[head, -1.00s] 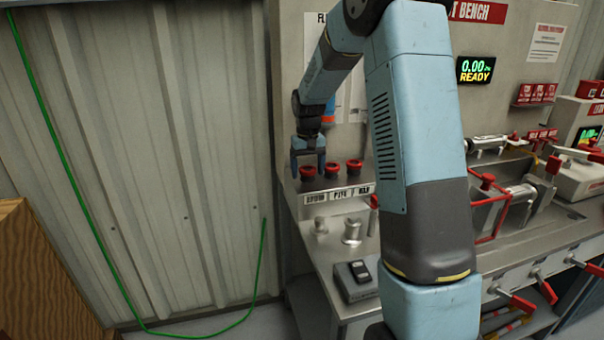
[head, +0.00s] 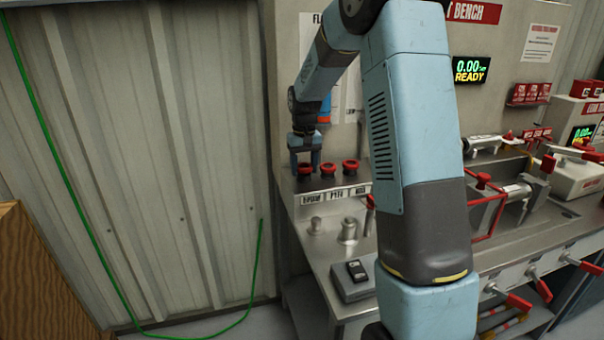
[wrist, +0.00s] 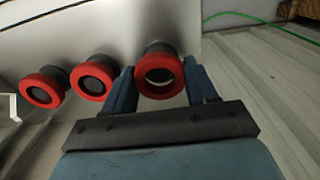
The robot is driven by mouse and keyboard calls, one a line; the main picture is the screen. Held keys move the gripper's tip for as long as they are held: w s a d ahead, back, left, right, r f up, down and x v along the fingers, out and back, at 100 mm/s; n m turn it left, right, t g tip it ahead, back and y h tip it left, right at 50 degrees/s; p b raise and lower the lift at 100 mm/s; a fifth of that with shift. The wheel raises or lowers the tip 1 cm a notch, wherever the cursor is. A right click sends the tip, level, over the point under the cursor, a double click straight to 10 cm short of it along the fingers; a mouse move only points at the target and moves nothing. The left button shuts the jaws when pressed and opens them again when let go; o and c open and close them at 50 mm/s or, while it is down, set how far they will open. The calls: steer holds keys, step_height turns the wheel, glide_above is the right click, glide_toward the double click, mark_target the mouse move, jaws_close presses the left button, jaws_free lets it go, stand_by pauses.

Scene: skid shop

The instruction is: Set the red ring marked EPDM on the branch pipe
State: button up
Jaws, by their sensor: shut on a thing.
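Three red-topped rings on dark seats stand in a row on a ledge at the back left of the bench. My gripper (head: 305,167) points down at the leftmost ring (head: 304,170), above a label that seems to read EPDM. In the wrist view this ring (wrist: 160,76) sits between my two fingers, one on each side, and they are shut on it. It still appears to be at its place in the row. Two grey upright metal stubs stand on the bench in front, a wider one (head: 348,231) and a smaller one (head: 315,225); I cannot tell which is the branch pipe.
The middle ring (head: 328,168) and right ring (head: 350,164) stand close beside my gripper. A grey switch box (head: 354,279) is at the bench's front left. A red-framed fixture (head: 487,205) stands to the right. A corrugated wall is on the left.

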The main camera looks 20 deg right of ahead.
steer(key=shift+r, duration=3.25)
steer(key=shift+s, duration=0.1)
